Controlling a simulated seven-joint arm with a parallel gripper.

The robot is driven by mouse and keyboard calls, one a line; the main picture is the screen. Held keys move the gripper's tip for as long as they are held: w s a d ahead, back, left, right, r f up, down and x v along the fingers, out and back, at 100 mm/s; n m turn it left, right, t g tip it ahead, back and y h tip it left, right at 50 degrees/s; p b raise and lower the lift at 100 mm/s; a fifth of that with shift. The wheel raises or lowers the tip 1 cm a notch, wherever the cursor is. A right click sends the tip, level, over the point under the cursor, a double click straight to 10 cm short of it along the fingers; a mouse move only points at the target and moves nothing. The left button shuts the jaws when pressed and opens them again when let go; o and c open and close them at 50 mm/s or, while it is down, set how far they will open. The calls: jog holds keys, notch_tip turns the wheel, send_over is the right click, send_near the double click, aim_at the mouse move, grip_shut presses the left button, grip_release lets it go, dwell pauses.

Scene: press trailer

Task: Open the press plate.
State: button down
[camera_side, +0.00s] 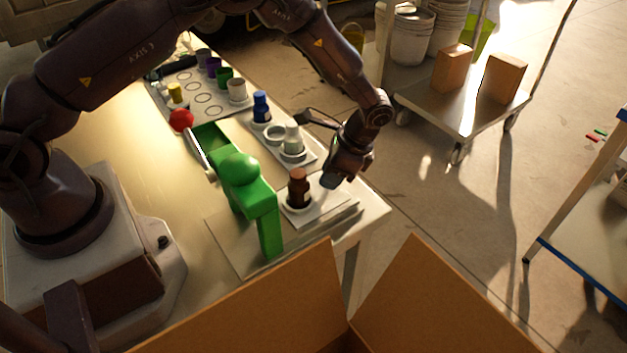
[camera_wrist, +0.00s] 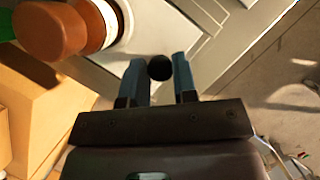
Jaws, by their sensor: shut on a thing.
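A green press (camera_side: 240,172) with a red ball-ended lever (camera_side: 181,120) stands on the table. Beside its foot lies a pale grey plate (camera_side: 325,210), which also fills the upper middle of the wrist view (camera_wrist: 195,45). A brown bottle (camera_side: 299,186) stands in a white round holder on it; the bottle is also at the upper left of the wrist view (camera_wrist: 48,28). My gripper (camera_side: 333,183) is low at the plate's right side. In the wrist view its blue-grey fingers (camera_wrist: 159,64) are closed about a small black knob (camera_wrist: 159,68) at the plate's edge.
A blue bottle (camera_side: 261,106) and a pale bottle (camera_side: 292,138) stand on a tray behind the plate. A panel of coloured cups lies farther back. An open cardboard box (camera_side: 260,310) is in front. A cart with boxes (camera_side: 453,68) stands beyond the table.

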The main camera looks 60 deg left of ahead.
jog(key=shift+w, duration=0.35)
jog(key=shift+d, duration=0.1)
jog(key=c, duration=0.9)
grip_release()
jog(key=shift+r, duration=0.1)
jog(key=v, duration=1.2)
jog(key=shift+r, duration=0.35)
